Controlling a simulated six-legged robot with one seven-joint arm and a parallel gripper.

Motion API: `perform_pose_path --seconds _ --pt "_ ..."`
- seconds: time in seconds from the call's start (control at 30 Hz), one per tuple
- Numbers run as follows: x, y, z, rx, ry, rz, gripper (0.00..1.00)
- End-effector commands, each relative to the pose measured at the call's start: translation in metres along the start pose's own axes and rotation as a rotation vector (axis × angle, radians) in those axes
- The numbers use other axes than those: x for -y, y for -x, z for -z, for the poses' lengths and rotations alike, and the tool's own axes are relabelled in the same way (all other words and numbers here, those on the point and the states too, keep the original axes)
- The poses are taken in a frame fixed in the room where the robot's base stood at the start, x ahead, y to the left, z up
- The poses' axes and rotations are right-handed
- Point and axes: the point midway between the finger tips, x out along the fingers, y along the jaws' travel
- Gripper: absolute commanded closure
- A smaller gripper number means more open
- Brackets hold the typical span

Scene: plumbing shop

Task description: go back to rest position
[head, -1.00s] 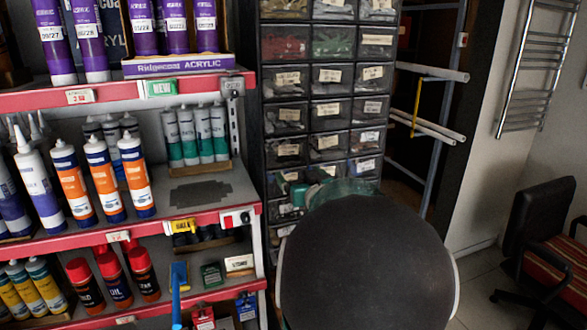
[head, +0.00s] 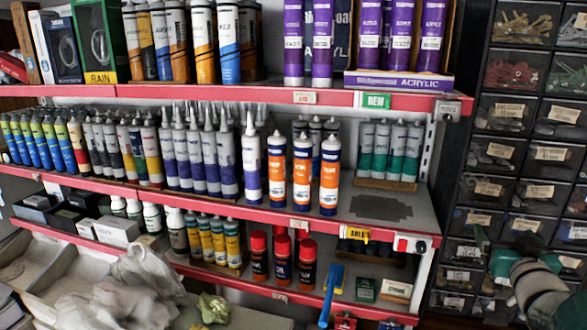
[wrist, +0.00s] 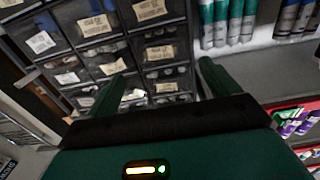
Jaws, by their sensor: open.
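My gripper (wrist: 155,95) shows in the wrist view with its two green fingers apart and nothing between them. It faces the drawer cabinet (wrist: 95,50), and I cannot tell how far off the drawers are. In the head view my arm shows at the lower right corner, in front of the cabinet's lower drawers. The fingertips cannot be made out clearly there.
Red-edged shelves (head: 230,203) hold rows of tubes and cans. Orange-and-white cartridges (head: 302,172) stand mid-shelf beside a bare dark patch (head: 381,207). A blue-handled tool (head: 331,295) hangs at the lower shelf. A crumpled pale cloth or bag (head: 125,285) lies lower left.

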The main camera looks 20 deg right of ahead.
Motion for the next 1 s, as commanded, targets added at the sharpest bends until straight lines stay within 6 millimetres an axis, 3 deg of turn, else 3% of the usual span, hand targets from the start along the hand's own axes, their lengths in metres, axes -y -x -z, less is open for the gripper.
perform_pose_path --seconds 0.17,0.33,0.47,0.67,0.8,0.9,1.0 --pt "0.023 -0.003 0.003 0.036 0.010 -0.010 0.13" --pt "0.083 0.004 0.001 0.173 0.028 -0.027 0.13" --pt "0.139 0.027 -0.011 0.325 0.045 -0.005 0.13" --pt "0.224 0.093 -0.037 0.593 0.094 0.114 0.13" --pt "0.275 0.161 -0.057 0.792 0.159 0.254 0.13" --pt "0.299 0.210 -0.069 0.914 0.215 0.360 0.13" --pt "0.312 0.246 -0.076 0.999 0.261 0.439 0.13"
